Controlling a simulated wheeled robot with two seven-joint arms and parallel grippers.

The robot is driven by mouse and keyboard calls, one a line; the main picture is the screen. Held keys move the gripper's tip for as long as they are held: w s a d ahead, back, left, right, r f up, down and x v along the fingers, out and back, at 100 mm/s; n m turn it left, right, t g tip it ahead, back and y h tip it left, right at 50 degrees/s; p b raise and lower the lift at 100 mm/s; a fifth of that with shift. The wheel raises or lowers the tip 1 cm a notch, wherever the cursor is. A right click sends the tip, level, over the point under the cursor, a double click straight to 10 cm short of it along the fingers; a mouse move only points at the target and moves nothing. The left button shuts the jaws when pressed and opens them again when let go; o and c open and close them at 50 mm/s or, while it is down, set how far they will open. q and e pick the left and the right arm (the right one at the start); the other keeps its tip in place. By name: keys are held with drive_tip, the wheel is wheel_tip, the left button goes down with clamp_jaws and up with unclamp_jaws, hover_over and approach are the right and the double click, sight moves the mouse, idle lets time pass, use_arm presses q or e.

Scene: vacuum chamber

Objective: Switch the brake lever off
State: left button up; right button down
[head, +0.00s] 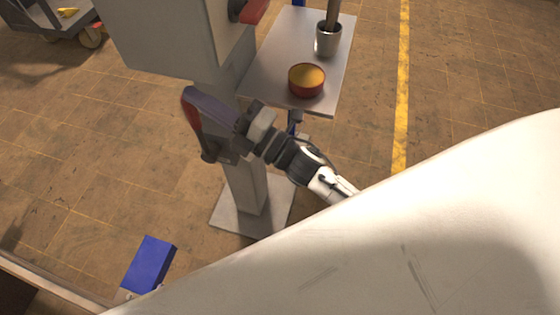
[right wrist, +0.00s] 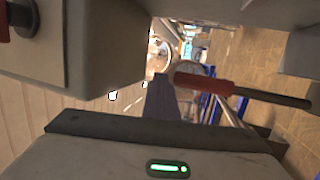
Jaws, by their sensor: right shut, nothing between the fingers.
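A lever with a red grip (head: 192,118) and a dark lower part shows beside the post of the grey stand, partly behind my right gripper. In the right wrist view, a red grip (right wrist: 205,84) on a dark rod extends to the right. My right gripper (head: 190,94) is shut and empty, its dark fingers crossing close over the lever in the head view. Its fingers (right wrist: 160,100) also show near the red grip in the wrist view; I cannot tell whether they touch. My left gripper is not in view.
The grey box (head: 165,35) on the stand carries another red handle (head: 253,10) on a dark knob. A side shelf (head: 270,60) holds a red-rimmed round tin (head: 307,80) and a metal cup (head: 328,40). A blue box (head: 149,263) is at lower left.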

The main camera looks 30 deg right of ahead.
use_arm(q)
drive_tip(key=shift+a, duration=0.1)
use_arm(e)
drive_tip(key=shift+w+a, duration=0.1)
idle(0.4)
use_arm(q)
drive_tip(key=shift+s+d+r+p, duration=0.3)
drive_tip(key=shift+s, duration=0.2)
use_arm(e)
drive_tip(key=s+d+r, duration=0.2)
drive_tip(key=s+d, duration=0.6)
drive_tip(key=s, duration=0.3)
drive_tip(key=shift+r, duration=0.4)
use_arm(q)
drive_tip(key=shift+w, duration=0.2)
use_arm(e)
drive_tip(key=shift+d+f, duration=0.1)
